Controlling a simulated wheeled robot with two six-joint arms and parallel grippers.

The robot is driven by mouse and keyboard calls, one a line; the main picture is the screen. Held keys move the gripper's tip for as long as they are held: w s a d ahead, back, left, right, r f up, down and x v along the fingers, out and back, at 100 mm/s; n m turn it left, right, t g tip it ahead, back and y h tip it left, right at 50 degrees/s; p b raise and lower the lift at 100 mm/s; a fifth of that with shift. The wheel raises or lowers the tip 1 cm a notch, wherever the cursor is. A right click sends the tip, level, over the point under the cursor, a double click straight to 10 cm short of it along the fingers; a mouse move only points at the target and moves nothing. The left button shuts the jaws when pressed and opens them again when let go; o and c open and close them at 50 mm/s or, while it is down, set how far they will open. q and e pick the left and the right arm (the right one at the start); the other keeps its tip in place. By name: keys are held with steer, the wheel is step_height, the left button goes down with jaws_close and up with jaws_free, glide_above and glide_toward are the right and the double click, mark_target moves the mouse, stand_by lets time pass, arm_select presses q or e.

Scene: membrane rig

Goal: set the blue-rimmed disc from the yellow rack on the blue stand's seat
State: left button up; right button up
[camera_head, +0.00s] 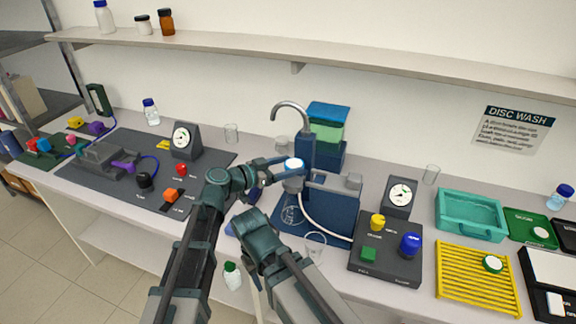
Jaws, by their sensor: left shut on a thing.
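The yellow rack (464,283) lies at the right of the bench. One round disc with a white top and green rim (493,264) sits on its right side.
A dark control box (384,254) with yellow, blue and green knobs stands between sink and rack. A teal tray (470,216) is behind the rack. A glass beaker (315,245) and a green-capped bottle (232,274) stand near the front edge. A dark mat with apparatus fills the left.

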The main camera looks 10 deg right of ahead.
mark_target(288, 184)
arm_select(q)
steer(key=shift+f+b, duration=2.25)
steer(key=shift+f, duration=0.25)
steer(key=shift+f, duration=0.15)
steer(key=o, duration=1.3)
steer(key=p+v, duration=0.2)
steer(key=v, duration=1.2)
